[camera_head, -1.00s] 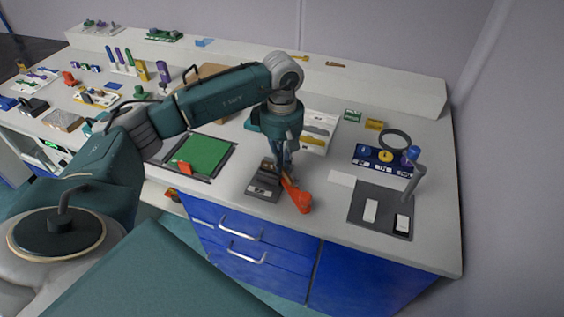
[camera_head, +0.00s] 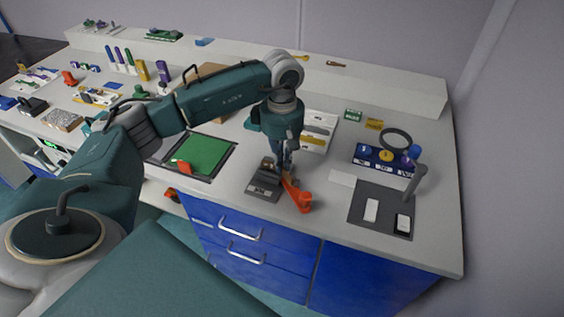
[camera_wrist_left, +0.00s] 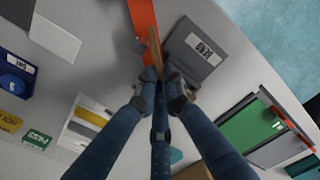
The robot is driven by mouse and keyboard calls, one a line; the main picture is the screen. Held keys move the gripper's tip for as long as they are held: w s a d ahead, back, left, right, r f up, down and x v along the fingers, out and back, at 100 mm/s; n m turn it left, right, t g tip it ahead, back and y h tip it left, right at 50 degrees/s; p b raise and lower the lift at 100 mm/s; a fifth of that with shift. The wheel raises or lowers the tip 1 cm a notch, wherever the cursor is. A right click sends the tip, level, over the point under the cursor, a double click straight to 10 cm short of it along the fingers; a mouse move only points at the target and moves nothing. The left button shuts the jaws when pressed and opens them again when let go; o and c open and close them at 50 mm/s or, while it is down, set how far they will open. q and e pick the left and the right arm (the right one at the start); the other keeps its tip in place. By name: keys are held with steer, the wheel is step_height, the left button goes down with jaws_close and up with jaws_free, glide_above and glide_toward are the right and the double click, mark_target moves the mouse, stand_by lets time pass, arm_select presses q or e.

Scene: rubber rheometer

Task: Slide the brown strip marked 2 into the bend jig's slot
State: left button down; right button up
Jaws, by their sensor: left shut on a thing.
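My left gripper (camera_head: 283,168) points down over the back of the dark grey bend jig (camera_head: 264,184) near the table's front edge. In the left wrist view the gripper (camera_wrist_left: 162,86) is shut on a thin brown strip (camera_wrist_left: 154,48), which juts out past the fingertips. The strip's tip lies beside the jig (camera_wrist_left: 197,45), close to its edge and an orange part (camera_wrist_left: 143,22). I cannot tell whether the strip is inside the slot, and its number is not readable. The jig carries a white label. My right gripper is not in view.
The orange part (camera_head: 298,197) lies right beside the jig. A green mat (camera_head: 203,153) is to the left. A dark grey mat (camera_head: 374,224) with two pale pieces and a blue stand (camera_head: 371,164) are to the right. Free tabletop lies between.

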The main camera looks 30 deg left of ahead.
arm_select(q)
steer(key=shift+f, duration=0.2)
steer(key=shift+r, duration=0.2)
stand_by(0.7)
steer(key=shift+d+b, duration=0.1)
steer(key=shift+b, duration=0.5)
stand_by(1.0)
steer(key=shift+s+f, duration=0.1)
steer(key=shift+f, duration=0.15)
steer(key=shift+r, duration=0.25)
stand_by(0.5)
steer(key=shift+s, duration=0.1)
